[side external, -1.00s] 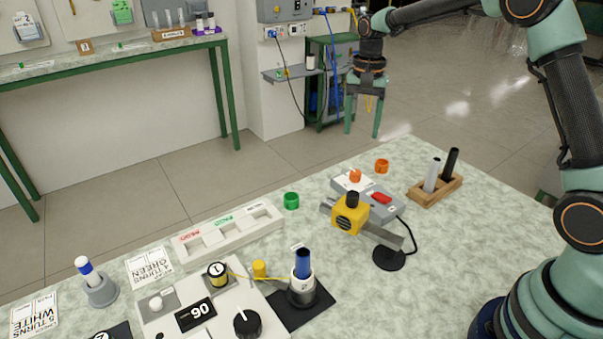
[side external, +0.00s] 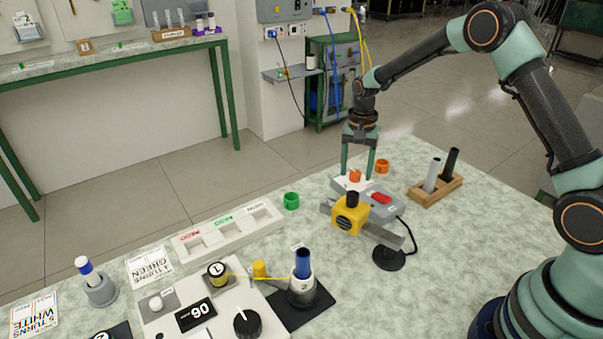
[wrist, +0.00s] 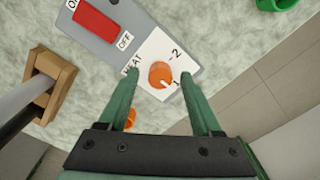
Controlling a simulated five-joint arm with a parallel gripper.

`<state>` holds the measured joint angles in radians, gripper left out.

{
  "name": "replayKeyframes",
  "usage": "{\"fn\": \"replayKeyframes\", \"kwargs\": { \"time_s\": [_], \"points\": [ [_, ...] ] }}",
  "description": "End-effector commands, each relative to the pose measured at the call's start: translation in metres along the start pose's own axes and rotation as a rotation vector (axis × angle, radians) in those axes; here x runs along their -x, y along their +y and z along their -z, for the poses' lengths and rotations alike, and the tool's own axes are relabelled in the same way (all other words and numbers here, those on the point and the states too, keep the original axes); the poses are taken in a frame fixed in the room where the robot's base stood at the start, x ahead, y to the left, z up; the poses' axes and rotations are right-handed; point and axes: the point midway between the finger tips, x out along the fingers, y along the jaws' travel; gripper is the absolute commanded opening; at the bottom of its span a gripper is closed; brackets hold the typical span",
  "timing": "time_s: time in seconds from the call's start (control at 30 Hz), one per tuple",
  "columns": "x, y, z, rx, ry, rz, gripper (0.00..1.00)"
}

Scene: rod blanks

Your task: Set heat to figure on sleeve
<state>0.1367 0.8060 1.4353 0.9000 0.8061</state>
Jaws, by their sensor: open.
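The orange heat knob (side external: 355,176) sits on a white plate at the far end of the grey control box (side external: 383,208). In the wrist view the knob (wrist: 161,74) lies beside the word HEAT and the figures 1 and 2; its pale mark appears turned toward the 1. My gripper (side external: 357,169) is open above the knob, its two fingers (wrist: 160,78) on either side of it; I cannot tell whether they touch it. A white sleeve marked 2 (side external: 302,284) stands around the base of an upright blue rod (side external: 303,262).
The box also has a red switch (side external: 382,197). A yellow tool (side external: 350,216) on a black stand is close in front. An orange ring (side external: 382,166) and a green ring (side external: 291,201) lie nearby. A wooden rack (side external: 436,189) with two rods stands right.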

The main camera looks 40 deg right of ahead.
Motion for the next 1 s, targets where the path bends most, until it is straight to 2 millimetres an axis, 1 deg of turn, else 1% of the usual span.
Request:
{"fn": "replayKeyframes", "kwargs": {
  "time_s": [0.23, 0.27, 0.3, 0.37, 0.4, 0.43, 0.77, 1.0],
  "points": [
    [-0.0012, 0.0001, -0.0001, 0.000, 0.000, 0.000, 0.66],
    [-0.0011, 0.0001, -0.0001, 0.000, 0.000, 0.000, 0.62],
    [-0.0011, 0.0001, -0.0001, 0.000, 0.000, 0.000, 0.47],
    [-0.0010, 0.0001, -0.0001, 0.000, 0.000, 0.000, 0.24],
    [-0.0009, 0.0001, -0.0001, 0.000, 0.000, 0.000, 0.08],
    [-0.0009, 0.0001, 0.0000, 0.000, 0.000, 0.000, 0.00],
    [-0.0006, 0.0003, 0.0000, 0.029, -0.001, -0.001, 0.00],
    [-0.0003, 0.0003, 0.0001, 0.153, -0.001, -0.001, 0.00]
  ]
}}
